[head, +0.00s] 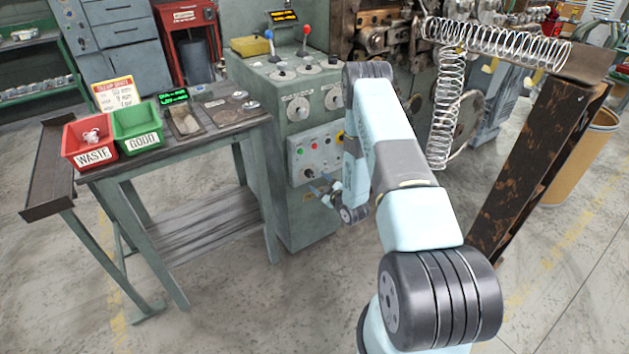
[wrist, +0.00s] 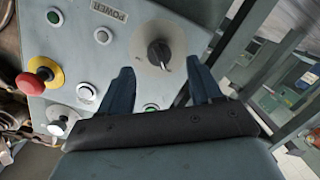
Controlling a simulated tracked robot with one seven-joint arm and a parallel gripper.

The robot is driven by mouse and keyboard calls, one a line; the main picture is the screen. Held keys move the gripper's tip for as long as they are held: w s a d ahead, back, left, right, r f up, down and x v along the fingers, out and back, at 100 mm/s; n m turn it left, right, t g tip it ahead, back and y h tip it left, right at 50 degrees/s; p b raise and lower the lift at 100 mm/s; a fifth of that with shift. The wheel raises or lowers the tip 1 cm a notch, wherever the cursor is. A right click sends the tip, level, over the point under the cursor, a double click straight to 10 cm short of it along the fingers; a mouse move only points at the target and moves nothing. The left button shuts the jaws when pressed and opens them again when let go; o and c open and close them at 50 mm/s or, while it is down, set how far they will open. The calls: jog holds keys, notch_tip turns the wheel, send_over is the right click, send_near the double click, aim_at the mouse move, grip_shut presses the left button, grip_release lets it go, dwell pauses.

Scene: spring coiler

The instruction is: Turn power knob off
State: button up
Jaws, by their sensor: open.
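The power knob (wrist: 158,52) is a black handle on a round silver plate, next to a POWER label (wrist: 108,11), in the wrist view. Its pale pointer end points toward the bottom of that picture. In the head view the knob (head: 308,173) sits low on the green machine's control panel. My gripper (wrist: 160,66) is open and empty, with its two dark fingers on either side of the knob plate's near edge. In the head view my gripper (head: 323,186) is just in front of the panel, partly hidden by my arm. I cannot tell whether the fingers touch anything.
A red emergency stop on yellow (wrist: 40,75) and several buttons share the panel. A workbench (head: 200,140) with a red WASTE bin (head: 90,138) and a green GOOD bin (head: 136,126) stands to the left. A rusty stand (head: 535,165) and coiled springs (head: 500,42) are to the right.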

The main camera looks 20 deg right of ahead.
jog(key=f+v, duration=0.1)
jog(key=v, duration=0.7)
jog(key=shift+s+r, duration=0.3)
jog(key=shift+r, duration=0.15)
jog(key=w+r+g+h, duration=0.1)
jog(key=w+r, duration=0.4)
jog(key=r, duration=0.4)
notch_tip(320, 180, up, 26)
jog(key=s+m+g+h, duration=0.2)
jog(key=m+g+h, duration=0.1)
jog(key=m+h, duration=0.1)
jog(key=s+r+m+g+h, duration=0.1)
jog(key=s+r+m+g, duration=0.1)
jog(key=s+r, duration=0.6)
jog(key=s+a+r+m+g, duration=0.1)
jog(key=s+a+r, duration=0.1)
jog(key=s, duration=0.8)
jog(key=s+a+r+m+g, duration=0.1)
jog(key=s+r, duration=0.4)
jog(key=s, duration=0.5)
jog(key=s+a+r+m+g, duration=0.2)
jog(key=s+a+r, duration=0.1)
jog(key=s, duration=0.7)
jog(key=shift+s+r+m+y, duration=0.3)
jog(key=shift+y, duration=0.1)
